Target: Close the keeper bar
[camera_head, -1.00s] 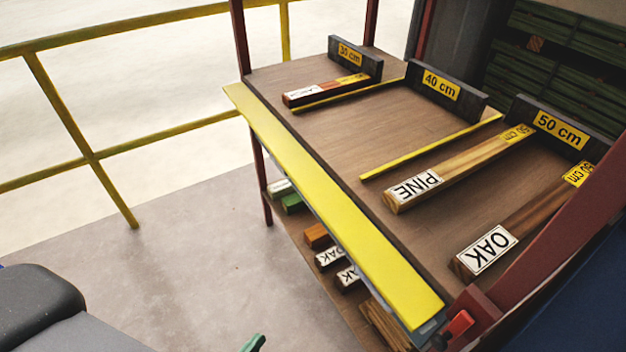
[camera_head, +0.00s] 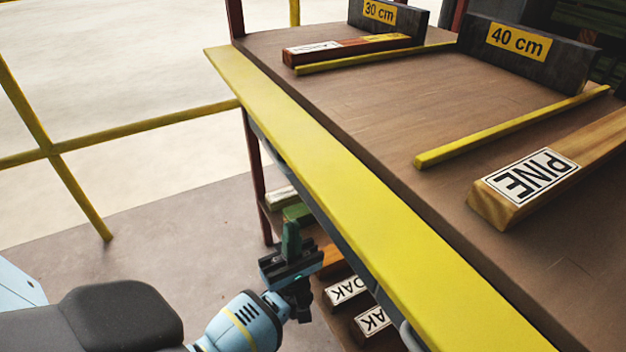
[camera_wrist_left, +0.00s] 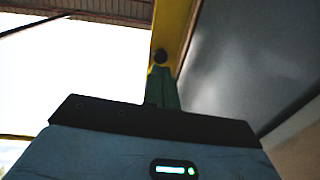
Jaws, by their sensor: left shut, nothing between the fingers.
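The keeper bar (camera_head: 345,195) is a long yellow bar along the front edge of the wooden shelf, its broad face showing. It runs from far left to the bottom right of the head view. My left gripper (camera_head: 291,232) has green fingers, shut and empty. It is beside the bar's outer side, pointing up and apparently lower than its face. My right gripper is out of view.
The shelf top (camera_head: 370,100) holds a PINE beam (camera_head: 550,175), a red-brown beam (camera_head: 345,50) and yellow divider strips. Labelled blocks (camera_head: 347,290) lie on a lower shelf close to my left gripper. A yellow railing (camera_head: 150,125) stands at left. Floor between is clear.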

